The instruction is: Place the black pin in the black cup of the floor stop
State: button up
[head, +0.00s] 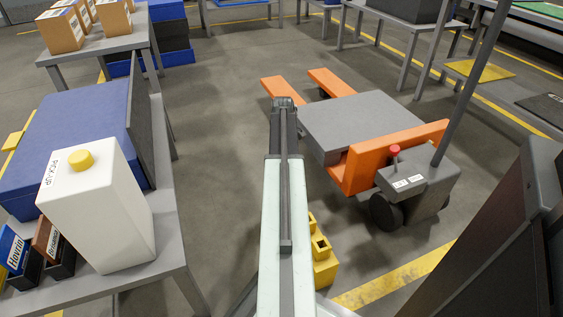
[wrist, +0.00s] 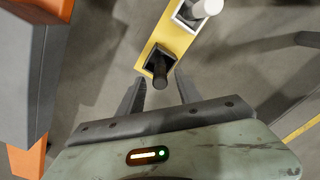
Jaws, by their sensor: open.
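In the wrist view the floor stop is a narrow yellow bar (wrist: 174,35) on the grey floor. A square black cup (wrist: 151,58) sits at its near end. The short dark pin (wrist: 162,72) appears to stand in this cup, its free end toward the camera; how deep it sits is hidden. A white cup (wrist: 181,19) farther along the bar has a white pin (wrist: 209,7) in it. My gripper (wrist: 158,92) is open, its two dark fingers apart just below the black pin with nothing between them. The head view hides the fingertips behind my arm.
An orange pallet jack (head: 405,155) with a grey load (head: 358,124) stands right of my arm. A grey table (head: 160,240) at left bears a white container (head: 100,210). Floor between them is open.

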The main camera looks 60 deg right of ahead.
notch_tip(320, 180, up, 10)
jog(key=p, duration=0.8)
